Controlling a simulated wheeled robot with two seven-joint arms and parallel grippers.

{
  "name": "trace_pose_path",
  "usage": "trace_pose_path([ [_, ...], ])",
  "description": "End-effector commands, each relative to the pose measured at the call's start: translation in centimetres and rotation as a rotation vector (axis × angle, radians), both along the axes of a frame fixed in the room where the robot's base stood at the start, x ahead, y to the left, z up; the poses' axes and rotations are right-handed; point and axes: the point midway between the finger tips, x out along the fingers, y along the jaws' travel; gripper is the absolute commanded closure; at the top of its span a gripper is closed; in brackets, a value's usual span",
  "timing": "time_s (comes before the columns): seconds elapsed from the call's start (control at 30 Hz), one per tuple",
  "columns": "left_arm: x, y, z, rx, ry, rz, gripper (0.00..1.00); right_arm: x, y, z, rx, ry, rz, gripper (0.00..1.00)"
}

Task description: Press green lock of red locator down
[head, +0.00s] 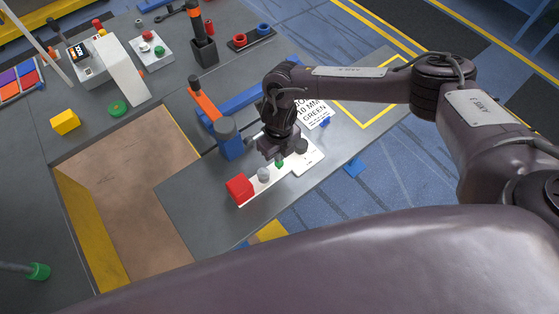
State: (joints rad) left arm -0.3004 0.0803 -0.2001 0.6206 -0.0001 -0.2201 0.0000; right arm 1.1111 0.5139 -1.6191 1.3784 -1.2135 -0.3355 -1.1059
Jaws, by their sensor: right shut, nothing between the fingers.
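The red locator is a red block (239,189) at the left end of a white plate (297,169) on the grey bench. A grey round part (264,174) stands on the plate beside the red block. The green lock (279,163) shows as a small green piece right of the grey part, just below my right gripper. My right gripper (282,155) is shut and empty, pointing down over the plate near the green lock; I cannot tell if it touches it. My left gripper is not in view.
A blue cylinder (228,138) on a blue base stands left of my right gripper. A white sign (313,112) lies behind it. A recess with a brown floor (130,190) opens at left. The bench's front edge runs close to the plate.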

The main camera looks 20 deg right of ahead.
Motion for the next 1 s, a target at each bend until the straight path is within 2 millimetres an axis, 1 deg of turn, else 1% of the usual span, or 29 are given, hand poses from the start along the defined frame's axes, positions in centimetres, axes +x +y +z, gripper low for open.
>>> trace_pose_path([
  [1.0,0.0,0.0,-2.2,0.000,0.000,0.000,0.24,0.0,0.0,-2.4,0.000,0.000,0.000,1.00],
])
